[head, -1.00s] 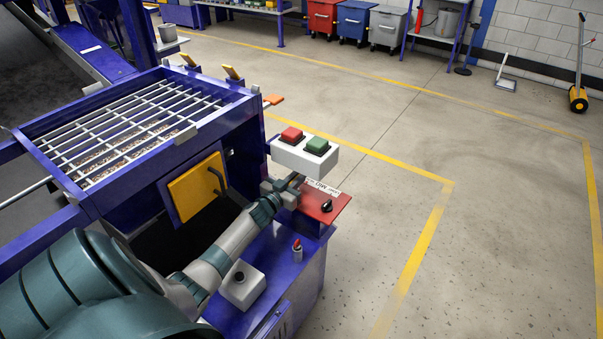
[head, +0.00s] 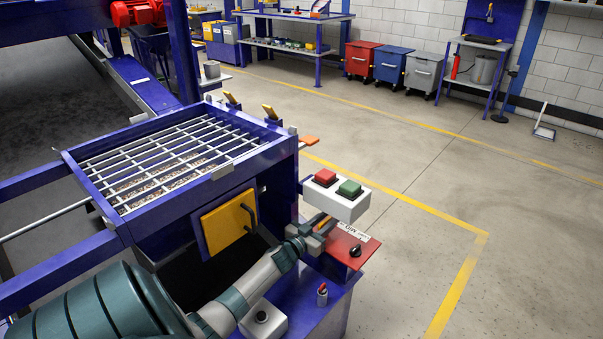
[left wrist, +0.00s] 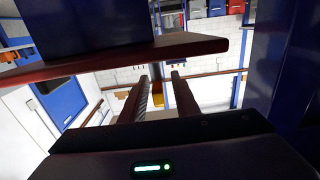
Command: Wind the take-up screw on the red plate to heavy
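The red plate (head: 343,241) sticks out beside the blue frame in the head view, below a button box. It has a black knob (head: 355,251) and a white label on which "MID" can be read. My left gripper (head: 318,226) is at the plate's left edge, under the button box. In the left wrist view its two fingers (left wrist: 163,96) stand apart, with a yellow-brown piece showing between or beyond them. I cannot tell whether they touch it. A dark red slab edge (left wrist: 130,58), likely the plate, crosses that view. The take-up screw is not clearly visible. My right gripper is not in view.
The white button box (head: 338,202) with red and green buttons hangs close above the gripper. A small grey box (head: 264,318) and a red-topped marker-like item (head: 322,294) stand on the blue ledge. A grated hopper (head: 165,165) is to the left. The floor at right is clear.

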